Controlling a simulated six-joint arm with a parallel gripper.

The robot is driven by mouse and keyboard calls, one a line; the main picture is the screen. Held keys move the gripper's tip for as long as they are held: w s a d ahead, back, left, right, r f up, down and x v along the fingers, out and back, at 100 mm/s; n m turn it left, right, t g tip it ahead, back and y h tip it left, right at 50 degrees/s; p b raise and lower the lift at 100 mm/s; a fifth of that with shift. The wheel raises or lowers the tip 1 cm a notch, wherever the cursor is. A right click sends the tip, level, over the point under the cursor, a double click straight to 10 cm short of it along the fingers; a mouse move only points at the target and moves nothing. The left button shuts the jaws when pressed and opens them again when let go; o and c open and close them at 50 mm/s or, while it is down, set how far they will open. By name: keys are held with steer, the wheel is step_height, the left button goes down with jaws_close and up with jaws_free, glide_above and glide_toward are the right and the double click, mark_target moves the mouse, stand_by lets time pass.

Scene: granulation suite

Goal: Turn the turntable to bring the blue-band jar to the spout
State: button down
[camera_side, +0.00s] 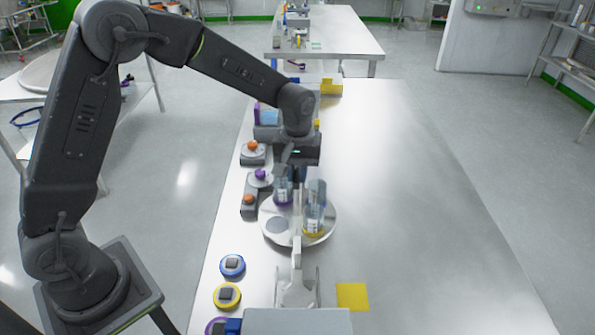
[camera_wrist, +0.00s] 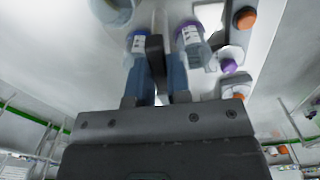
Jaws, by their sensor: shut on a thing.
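The round turntable (camera_side: 268,236) stands on the bench with jars on it and a bare grey spot at its left. The purple-band jar (camera_side: 283,197) is at the back and the yellow-band jar (camera_side: 315,222) at the right front. In the wrist view, the blue-band jar (camera_wrist: 138,42) is left of my fingers and the purple-band jar (camera_wrist: 190,38) right of them.
A pale spout-like arm (camera_side: 297,250) reaches over the turntable's front from a grey machine (camera_side: 298,321). A yellow square (camera_side: 352,297) lies right of it. Blue (camera_side: 232,265) and yellow (camera_side: 227,296) ringed discs lie at the left edge. The bench's right side is clear.

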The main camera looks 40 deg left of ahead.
steer(key=shift+n, duration=5.3)
steer(key=c, duration=1.1)
jaws_free()
steer(key=shift+r, duration=0.1)
step_height(320, 180, up, 14)
steer(key=shift+f, duration=0.15)
